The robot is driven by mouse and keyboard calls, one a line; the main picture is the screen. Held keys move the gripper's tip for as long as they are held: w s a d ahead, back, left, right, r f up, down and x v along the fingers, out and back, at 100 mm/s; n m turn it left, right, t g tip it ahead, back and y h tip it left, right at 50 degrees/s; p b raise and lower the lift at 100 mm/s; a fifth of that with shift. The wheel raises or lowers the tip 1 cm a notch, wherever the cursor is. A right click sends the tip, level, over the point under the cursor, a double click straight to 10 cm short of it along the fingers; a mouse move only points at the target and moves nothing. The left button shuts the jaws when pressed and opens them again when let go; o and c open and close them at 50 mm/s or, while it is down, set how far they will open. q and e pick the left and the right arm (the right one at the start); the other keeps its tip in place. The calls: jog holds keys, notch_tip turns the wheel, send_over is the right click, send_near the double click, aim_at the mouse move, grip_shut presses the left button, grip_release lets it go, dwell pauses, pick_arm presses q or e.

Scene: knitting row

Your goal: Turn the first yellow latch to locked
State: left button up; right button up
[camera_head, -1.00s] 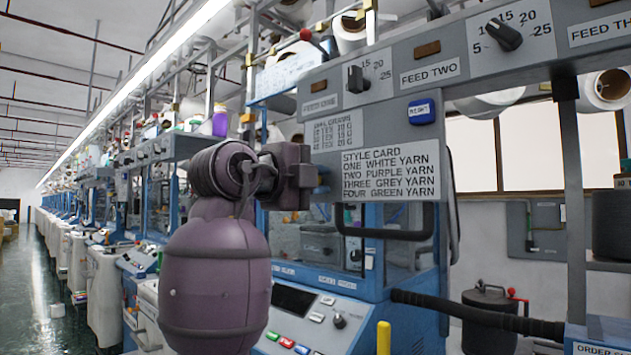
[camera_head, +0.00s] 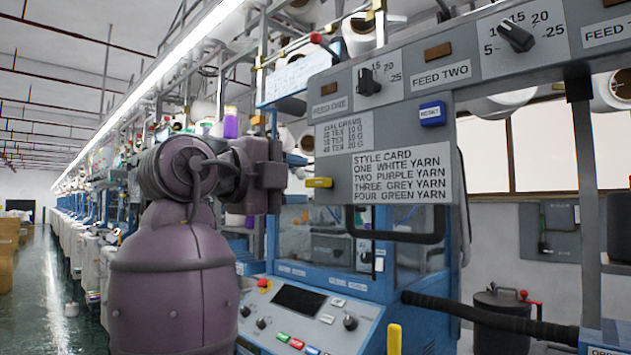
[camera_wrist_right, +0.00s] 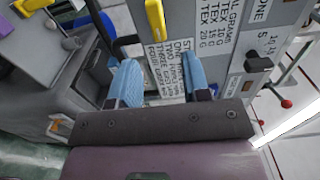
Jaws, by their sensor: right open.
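A yellow latch (camera_head: 320,182) sits on the grey machine panel, just left of the style card (camera_head: 402,177). It lies about horizontal in the head view. In the right wrist view the latch (camera_wrist_right: 156,20) is beyond the fingertips, near the top edge. In the right wrist view my right gripper (camera_wrist_right: 161,75) is open and empty, with blue finger pads on both sides of the style card text. My left gripper is not in view.
A dial (camera_head: 368,82) and a blue button (camera_head: 432,113) are on the panel above. A black handle bar (camera_head: 385,236) crosses below the card. A control console (camera_head: 310,320) stands below, with a yellow post (camera_head: 394,340) in front. The floor aisle is at left.

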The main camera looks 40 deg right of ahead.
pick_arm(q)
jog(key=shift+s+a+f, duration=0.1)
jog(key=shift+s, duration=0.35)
pick_arm(e)
jog(key=a, duration=0.3)
jog(key=shift+s+a, duration=0.2)
jog(key=shift+a, duration=0.1)
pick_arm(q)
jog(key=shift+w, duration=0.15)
